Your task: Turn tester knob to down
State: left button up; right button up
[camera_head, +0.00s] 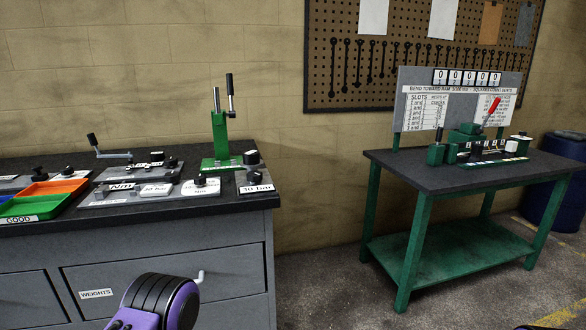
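Several black knobs stand on grey plates on the dark-topped bench at left. One knob (252,157) is at the right end by the green lever press, with another knob (254,177) just in front of it beside a "30 bar" label. Another knob (200,181) sits further left, and one (172,163) is behind it. I cannot tell which of these is the tester knob, nor which way any of them points. Neither of my grippers shows in the head view.
The green press (220,140) has an upright lever. A crank handle (95,142) and coloured trays (60,187) are further left. A green-legged table (455,176) with a counter board (450,95) stands at right, across open floor. A blue barrel (560,185) is beyond it.

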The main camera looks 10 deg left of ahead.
aim_at(255, 176)
jog(key=z, duration=0.55)
jog(key=i, duration=1.15)
jog(key=u, duration=0.5)
